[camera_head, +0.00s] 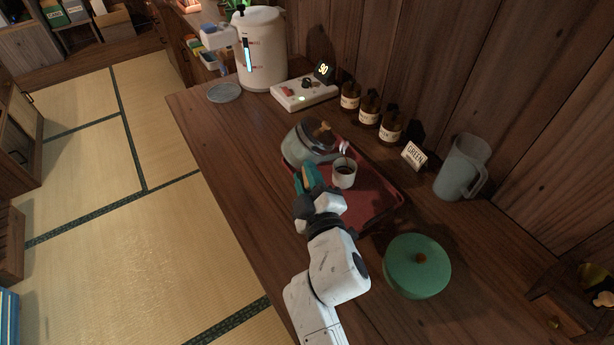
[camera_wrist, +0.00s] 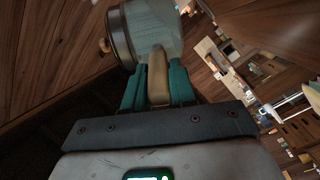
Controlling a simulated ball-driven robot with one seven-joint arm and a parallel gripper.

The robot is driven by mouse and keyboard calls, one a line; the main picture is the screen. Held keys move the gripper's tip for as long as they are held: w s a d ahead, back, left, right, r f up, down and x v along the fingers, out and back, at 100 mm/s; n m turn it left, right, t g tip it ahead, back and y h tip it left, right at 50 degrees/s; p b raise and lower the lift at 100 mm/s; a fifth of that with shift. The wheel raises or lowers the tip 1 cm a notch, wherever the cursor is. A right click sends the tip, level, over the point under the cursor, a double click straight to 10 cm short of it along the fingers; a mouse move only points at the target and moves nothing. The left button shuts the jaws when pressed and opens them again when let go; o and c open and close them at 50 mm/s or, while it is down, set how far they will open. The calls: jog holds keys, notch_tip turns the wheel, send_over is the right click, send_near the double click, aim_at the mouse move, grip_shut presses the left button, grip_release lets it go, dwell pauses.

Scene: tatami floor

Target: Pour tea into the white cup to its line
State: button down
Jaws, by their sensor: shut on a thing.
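The teapot (camera_head: 297,147) is grey-green with a dark lid and a wooden knob, above the red tray and tilted toward the right. My gripper (camera_head: 307,178) is shut on its tan handle. The wrist view shows the handle (camera_wrist: 157,77) between my teal fingers (camera_wrist: 157,90), and the pot's body (camera_wrist: 152,33) tilted beyond them. The white cup (camera_head: 344,173) stands upright on the tray beside the pot, under its spout side, with dark liquid inside. I cannot make out the cup's line or a stream.
The red tray (camera_head: 376,205) lies on the wooden counter. A green lidded pot (camera_head: 417,266) is at the front right, a clear pitcher (camera_head: 461,168) at the right.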

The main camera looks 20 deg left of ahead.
jog(key=shift+d+r+m, duration=0.1)
jog(key=shift+r+m, duration=0.2)
jog(key=shift+r, duration=0.1)
dwell(1.4)
jog(key=shift+f+b, duration=0.15)
jog(key=shift+b, duration=0.4)
jog(key=n+p, duration=0.1)
jog(key=a+f+n+p, duration=0.1)
jog(key=n, duration=0.1)
jog(key=shift+s+g, duration=0.15)
jog(key=shift+g, duration=0.15)
jog(key=n+p, duration=0.1)
jog(key=n, duration=0.1)
jog(key=shift+d+f+n+h+p, duration=0.1)
jog(key=shift+f+n+h+p, duration=0.2)
jog(key=shift+h+p, duration=0.1)
jog(key=shift+f+n+p, duration=0.3)
jog(key=shift+f+n, duration=0.05)
jog(key=shift+n, duration=0.65)
